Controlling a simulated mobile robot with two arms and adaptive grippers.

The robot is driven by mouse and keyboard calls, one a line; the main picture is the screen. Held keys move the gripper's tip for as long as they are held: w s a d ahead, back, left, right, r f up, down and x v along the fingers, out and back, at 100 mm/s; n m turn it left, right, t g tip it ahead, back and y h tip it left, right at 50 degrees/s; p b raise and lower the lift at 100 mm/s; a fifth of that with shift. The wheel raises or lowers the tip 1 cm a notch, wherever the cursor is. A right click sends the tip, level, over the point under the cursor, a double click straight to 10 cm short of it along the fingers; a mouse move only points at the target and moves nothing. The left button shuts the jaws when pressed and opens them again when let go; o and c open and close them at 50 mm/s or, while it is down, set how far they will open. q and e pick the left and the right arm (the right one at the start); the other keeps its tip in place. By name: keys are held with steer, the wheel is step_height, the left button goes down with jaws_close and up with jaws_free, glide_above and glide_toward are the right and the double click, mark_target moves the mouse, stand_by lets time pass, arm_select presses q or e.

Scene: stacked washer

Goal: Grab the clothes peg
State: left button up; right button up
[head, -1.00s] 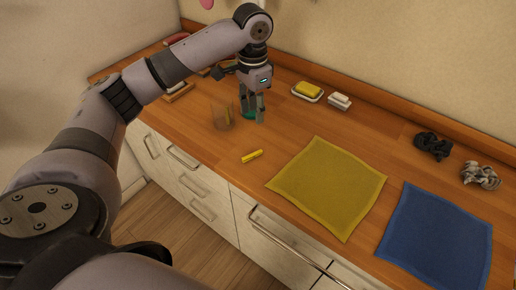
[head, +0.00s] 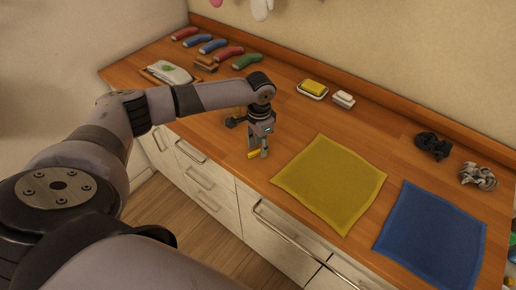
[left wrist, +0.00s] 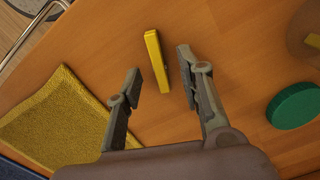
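The clothes peg (left wrist: 156,60) is a small yellow bar lying on the wooden counter. In the left wrist view it lies between and slightly beyond my left gripper's fingertips (left wrist: 160,65). The fingers are apart, with a gap on both sides of the peg. In the head view the left gripper (head: 258,154) points down over the peg (head: 253,153), near the counter's front edge, and partly covers it. My right gripper is not in view.
A yellow cloth (head: 330,185) and a blue cloth (head: 432,232) lie to the right. A green round thing (left wrist: 294,106) is on the other side in the wrist view. A yellow sponge on a dish (head: 313,89) and a white bar (head: 343,99) stand behind.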

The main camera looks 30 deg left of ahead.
arm_select(q)
steer(key=shift+f, duration=0.4)
steer(key=c, duration=0.8)
steer(key=shift+r, duration=0.15)
